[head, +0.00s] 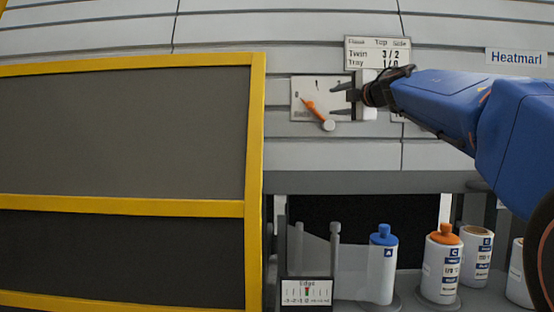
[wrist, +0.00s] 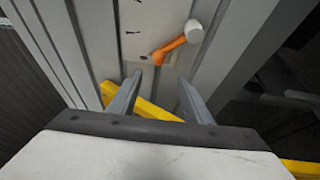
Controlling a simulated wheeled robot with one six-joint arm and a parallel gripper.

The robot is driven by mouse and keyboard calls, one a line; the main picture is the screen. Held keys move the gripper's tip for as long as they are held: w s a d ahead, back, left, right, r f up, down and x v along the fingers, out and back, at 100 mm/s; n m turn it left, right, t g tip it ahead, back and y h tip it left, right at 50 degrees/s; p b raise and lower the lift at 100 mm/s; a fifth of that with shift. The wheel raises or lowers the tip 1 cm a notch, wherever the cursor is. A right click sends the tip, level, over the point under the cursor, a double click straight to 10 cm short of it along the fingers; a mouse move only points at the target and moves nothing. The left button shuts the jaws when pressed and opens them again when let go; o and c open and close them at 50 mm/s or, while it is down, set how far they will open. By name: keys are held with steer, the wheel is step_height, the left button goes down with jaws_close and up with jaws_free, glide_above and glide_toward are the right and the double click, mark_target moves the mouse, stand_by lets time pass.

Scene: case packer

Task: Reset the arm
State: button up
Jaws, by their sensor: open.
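My blue arm reaches in from the right in the head view. My gripper (head: 338,102) is open and empty in front of the wall panel, just right of an orange lever (head: 314,111) with a pale round knob. In the wrist view my gripper's two fingers (wrist: 158,98) are spread with nothing between them. The orange lever (wrist: 172,48) and its white knob lie beyond the fingertips, apart from them. In the head view the lever slants from a mark near 0 down to the right on a white dial plate (head: 300,88).
A yellow-framed dark guard (head: 256,150) fills the left. Below are a dark opening, an edge gauge (head: 307,291), a blue-capped bottle (head: 383,268), an orange-capped bottle (head: 440,268) and other containers. A sign (head: 378,52) hangs above my gripper. The wall panel left of the dial is clear.

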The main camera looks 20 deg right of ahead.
steer(key=shift+s+a, duration=0.1)
steer(key=s+f+m+g+h, duration=0.2)
steer(key=s+f+m, duration=0.4)
steer(key=f, duration=0.4)
steer(key=s+d+f+m+g+h, duration=0.1)
steer(key=s+f+m+g+h, duration=0.15)
steer(key=s+f+m, duration=0.55)
steer(key=s+f+m+g+h, duration=0.1)
steer(key=s+f+m+h, duration=0.3)
steer(key=f, duration=0.8)
steer(key=s+a+f+g+y, duration=0.3)
steer(key=s+a+f, duration=0.3)
steer(key=s+f, duration=0.4)
steer(key=s+a+f+m+g+y, duration=0.1)
steer(key=s+a+f+g+y, duration=0.2)
steer(key=s+a+f, duration=0.3)
steer(key=s+f+g, duration=0.1)
steer(key=s+f, duration=0.4)
steer(key=f, duration=0.6)
steer(key=shift+a+g+y, duration=0.15)
steer(key=shift+g+y, duration=0.2)
